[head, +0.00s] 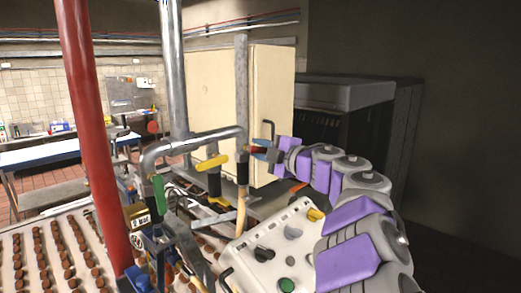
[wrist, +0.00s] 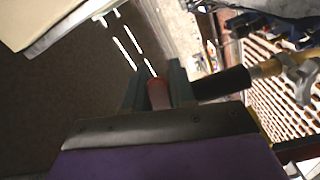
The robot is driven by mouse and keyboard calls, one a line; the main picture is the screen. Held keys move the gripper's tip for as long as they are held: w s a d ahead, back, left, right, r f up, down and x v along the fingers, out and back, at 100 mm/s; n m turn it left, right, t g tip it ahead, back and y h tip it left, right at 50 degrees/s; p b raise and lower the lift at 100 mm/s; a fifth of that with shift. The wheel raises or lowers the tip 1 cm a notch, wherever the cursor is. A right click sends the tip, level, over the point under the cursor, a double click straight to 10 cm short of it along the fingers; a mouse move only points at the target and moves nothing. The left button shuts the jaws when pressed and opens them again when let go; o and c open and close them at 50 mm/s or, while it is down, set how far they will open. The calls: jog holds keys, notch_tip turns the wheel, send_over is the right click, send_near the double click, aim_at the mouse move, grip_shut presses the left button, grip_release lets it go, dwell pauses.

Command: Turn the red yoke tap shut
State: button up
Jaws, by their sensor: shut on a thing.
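The red yoke tap (head: 256,149) shows as a small red handle at the right end of the grey pipe in the head view. My gripper (head: 266,152) is at it, reaching in from the right. In the wrist view the red handle (wrist: 158,95) sits between the two dark fingers of my gripper (wrist: 158,88), which are shut on it. A black sleeve and a brass fitting (wrist: 262,70) lie just right of the fingers. Most of the tap's body is hidden by my gripper in the head view.
A yellow-handled tap (head: 213,163) hangs just left of the red one, under the grey pipe (head: 190,143). A red column (head: 82,120) stands at the left. A white control box (head: 270,245) is below my arm. Rows of brown biscuits (head: 55,255) lie at lower left.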

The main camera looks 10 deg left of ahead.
jog(key=shift+w+r+n+b, duration=0.1)
jog(key=shift+r+n+b, duration=0.35)
jog(key=shift+n, duration=1.15)
grip_shut()
jog(key=shift+r, duration=0.15)
jog(key=o, duration=0.8)
grip_release()
jog(key=shift+d, duration=0.15)
jog(key=b+v, duration=0.1)
jog(key=v, duration=1.6)
